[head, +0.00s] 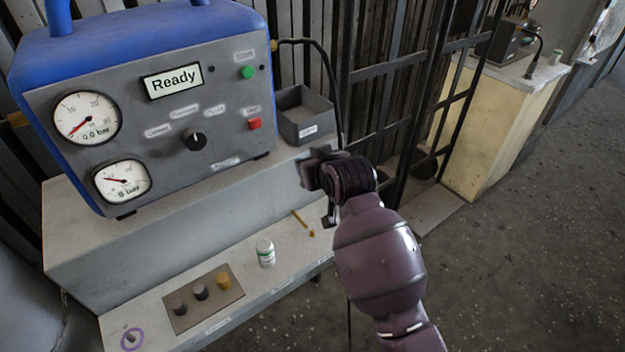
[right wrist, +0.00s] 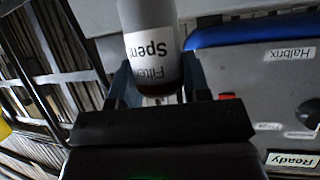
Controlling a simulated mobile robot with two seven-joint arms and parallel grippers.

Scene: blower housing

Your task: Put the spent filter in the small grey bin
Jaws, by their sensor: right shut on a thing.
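The spent filter (right wrist: 150,42) is a pale cylinder with a white label reading "Filter Spent" upside down in the right wrist view. My right gripper (right wrist: 158,88) is shut on it, with a dark finger on either side. In the head view my right gripper (head: 318,176) is just in front of and below the small grey bin (head: 303,132); the filter cannot be made out there. The bin is open-topped, with a small white label on its front, beside the blue and grey machine. My left gripper is not in view.
The machine (head: 215,115) has two gauges, a knob and a "Ready" display. A white and green canister (head: 265,253) stands on the lower ledge, near a plate (head: 190,318) with several plugs. A black cable (head: 328,70) arches beside the bin. A barred gate (head: 400,85) stands to the right.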

